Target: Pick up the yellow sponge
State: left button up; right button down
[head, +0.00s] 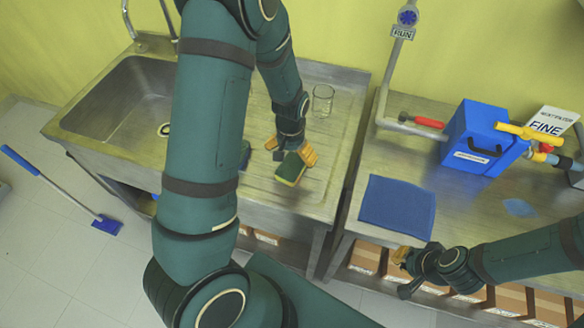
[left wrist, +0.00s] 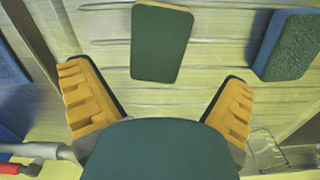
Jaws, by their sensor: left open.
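The yellow sponge (head: 291,168) lies on the ribbed steel drainboard, with a dark green face and a yellow edge showing. In the left wrist view the sponge (left wrist: 160,42) lies ahead of the fingers, midway between their lines. My left gripper (head: 289,150) is open and empty above the drainboard, close to the sponge; its orange-padded fingers (left wrist: 155,76) are wide apart in the wrist view. I cannot tell from the head view whether a finger touches the sponge. My right gripper (head: 404,272) hangs by the front edge of the right bench, its jaw opening unclear.
A second, blue-green sponge (left wrist: 289,46) lies beside the first; my left arm mostly hides it in the head view. A glass beaker (head: 322,100) stands behind the gripper. The sink (head: 120,105) is left. A blue cloth (head: 397,207) and blue box (head: 480,140) are on the right bench.

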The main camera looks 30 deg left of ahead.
aim_at(291, 166)
pick_arm(q)
jog(key=shift+d+f, duration=0.15)
jog(key=shift+f, duration=3.2)
jog(key=c, duration=0.7)
